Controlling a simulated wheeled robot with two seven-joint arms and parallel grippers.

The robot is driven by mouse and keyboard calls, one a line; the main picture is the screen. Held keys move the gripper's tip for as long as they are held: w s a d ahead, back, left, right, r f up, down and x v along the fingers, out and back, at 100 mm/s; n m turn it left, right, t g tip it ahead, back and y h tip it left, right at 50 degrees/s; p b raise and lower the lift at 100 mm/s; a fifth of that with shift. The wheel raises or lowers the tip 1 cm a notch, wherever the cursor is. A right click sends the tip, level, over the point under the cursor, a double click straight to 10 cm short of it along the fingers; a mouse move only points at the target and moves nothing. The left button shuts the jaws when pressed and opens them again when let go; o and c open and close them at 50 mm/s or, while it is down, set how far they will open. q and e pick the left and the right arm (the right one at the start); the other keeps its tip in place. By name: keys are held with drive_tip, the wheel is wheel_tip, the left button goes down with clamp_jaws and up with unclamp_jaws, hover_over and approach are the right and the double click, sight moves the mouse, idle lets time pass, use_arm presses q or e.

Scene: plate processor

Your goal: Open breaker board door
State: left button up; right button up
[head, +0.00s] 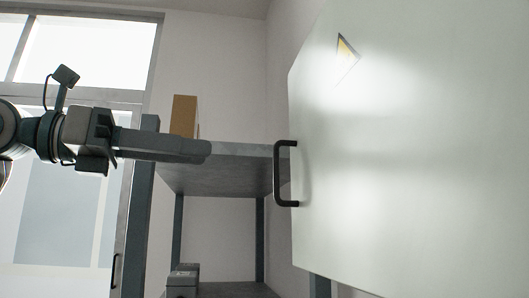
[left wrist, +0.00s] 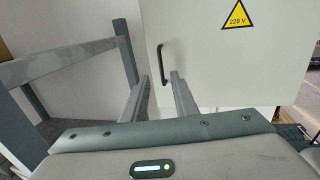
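The breaker board door (head: 410,150) is a large pale panel at the right of the head view, with a yellow warning sign (head: 346,50) near its upper left. Its black bar handle (head: 283,174) stands upright near the door's left edge. The door looks shut, though its far side is out of view. My left gripper (head: 208,150) points right toward the handle and is apart from it. In the left wrist view, its two fingers (left wrist: 158,85) are spread and empty, with the handle (left wrist: 165,62) beyond them. My right gripper is not in view.
A grey metal shelf (head: 215,176) stands behind my left gripper, left of the door. A brown box (head: 184,116) is on its upper board and grey boxes (head: 182,281) sit lower down. A window (head: 85,50) is at the left.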

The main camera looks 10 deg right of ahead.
use_arm(q)
drive_tip(key=w+d+p, duration=0.2)
drive_tip(key=d+p, duration=0.2)
drive_tip(key=d, duration=0.8)
drive_tip(key=shift+w+d+p, duration=0.15)
drive_tip(key=shift+w+p, duration=0.05)
drive_tip(key=shift+p, duration=0.15)
clamp_jaws()
idle(0.5)
idle(0.4)
